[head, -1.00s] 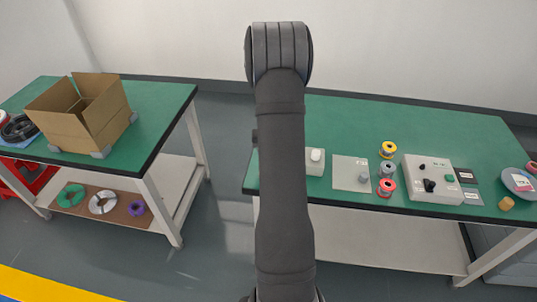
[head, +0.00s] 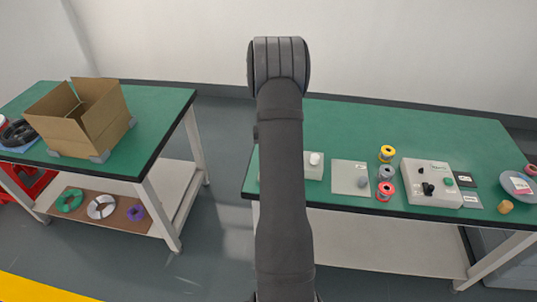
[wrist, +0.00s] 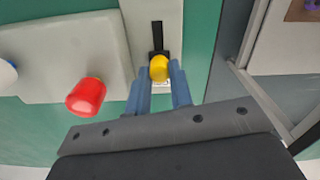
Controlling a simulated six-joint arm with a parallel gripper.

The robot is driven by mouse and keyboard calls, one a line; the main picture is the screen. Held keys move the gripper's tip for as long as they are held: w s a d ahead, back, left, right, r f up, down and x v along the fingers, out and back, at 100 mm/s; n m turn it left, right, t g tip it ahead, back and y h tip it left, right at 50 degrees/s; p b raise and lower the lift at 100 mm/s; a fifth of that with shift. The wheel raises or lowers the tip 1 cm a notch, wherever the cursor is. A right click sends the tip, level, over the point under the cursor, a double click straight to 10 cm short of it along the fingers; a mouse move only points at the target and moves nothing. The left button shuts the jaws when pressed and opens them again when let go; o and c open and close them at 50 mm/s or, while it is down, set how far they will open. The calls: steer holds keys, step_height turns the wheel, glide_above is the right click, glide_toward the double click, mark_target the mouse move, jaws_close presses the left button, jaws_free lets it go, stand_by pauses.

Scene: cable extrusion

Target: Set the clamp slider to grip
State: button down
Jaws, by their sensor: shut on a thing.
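In the wrist view, the slider's yellow knob (wrist: 159,68) sits on a dark block in a black slot (wrist: 157,35). The knob is at the near end of the slot, whose visible open length runs away from my gripper. My gripper (wrist: 160,82) has its two blue fingers around the knob, shut on it. A small label below the knob is partly covered and unreadable. In the head view, my arm hides the gripper and the slider. Only part of a light grey box (head: 313,172) shows beside the arm.
A red knob (wrist: 86,97) stands close left of my fingers, with a white knob (wrist: 7,73) farther left. On the green bench (head: 400,125) are spools, a control box (head: 432,190) and a grey plate (head: 349,168). The bench's back is clear.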

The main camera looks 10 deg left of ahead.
steer(key=shift+w+r, duration=0.1)
steer(key=shift+w, duration=0.2)
steer(key=c, duration=1.3)
jaws_free()
step_height(320, 180, up, 17)
steer(key=shift+s+r, duration=0.1)
steer(key=shift+r, duration=0.05)
step_height(320, 180, down, 18)
steer(key=shift+r, duration=0.2)
steer(key=shift+s, duration=0.15)
